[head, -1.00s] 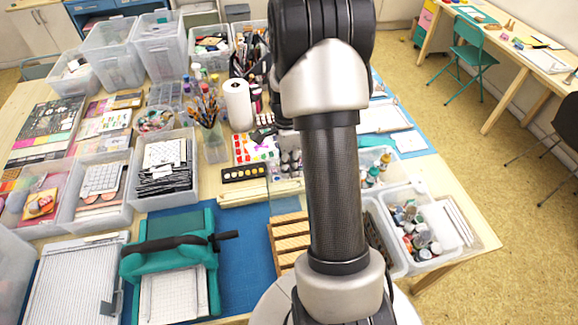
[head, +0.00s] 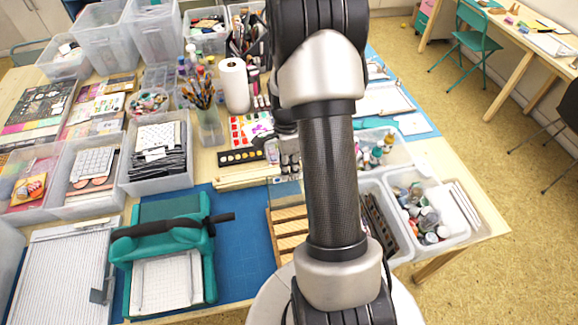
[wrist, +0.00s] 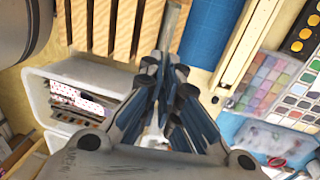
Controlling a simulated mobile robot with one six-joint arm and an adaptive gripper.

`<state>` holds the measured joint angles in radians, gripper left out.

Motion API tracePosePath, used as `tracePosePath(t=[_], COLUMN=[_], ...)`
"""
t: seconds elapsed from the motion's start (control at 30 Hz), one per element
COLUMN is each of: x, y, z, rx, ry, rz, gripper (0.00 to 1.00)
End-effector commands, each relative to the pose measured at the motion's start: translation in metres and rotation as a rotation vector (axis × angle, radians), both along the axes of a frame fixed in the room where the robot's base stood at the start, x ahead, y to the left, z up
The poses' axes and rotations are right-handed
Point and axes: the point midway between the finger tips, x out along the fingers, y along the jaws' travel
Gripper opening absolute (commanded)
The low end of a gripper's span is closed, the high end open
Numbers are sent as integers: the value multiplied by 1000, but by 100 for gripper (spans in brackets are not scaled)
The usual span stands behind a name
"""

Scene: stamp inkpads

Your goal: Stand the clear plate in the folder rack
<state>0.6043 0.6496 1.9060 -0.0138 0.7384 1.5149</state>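The clear plate (wrist: 174,25) shows edge-on in the wrist view as a thin grey strip running up from between my fingertips. My gripper (wrist: 165,68) is closed on it. In the head view a see-through pane that looks like the plate (head: 286,191) shows beside my arm, just behind the rack. The folder rack (head: 289,232) is a slatted wooden rack on the blue mat, partly hidden by my arm. In the wrist view the rack's slats (wrist: 98,22) lie at the top, left of the plate. My gripper is hidden behind my arm in the head view.
A teal die-cutting machine (head: 165,215) stands left of the rack on the blue mat (head: 240,240). A clear bin of bottles (head: 440,248) stands to the right. A paint palette (wrist: 275,85) and a clear bin (wrist: 40,105) flank my gripper in the wrist view.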

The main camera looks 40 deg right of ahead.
Motion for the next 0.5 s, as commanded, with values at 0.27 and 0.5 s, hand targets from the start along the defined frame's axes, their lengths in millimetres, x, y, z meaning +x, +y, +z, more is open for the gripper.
tracePosePath(t=[0.27,0.5], x=[0,0], y=[0,0], z=[-5,-4], rx=[0,-1], ry=[0,-1], rz=[0,0], gripper=[0,8])
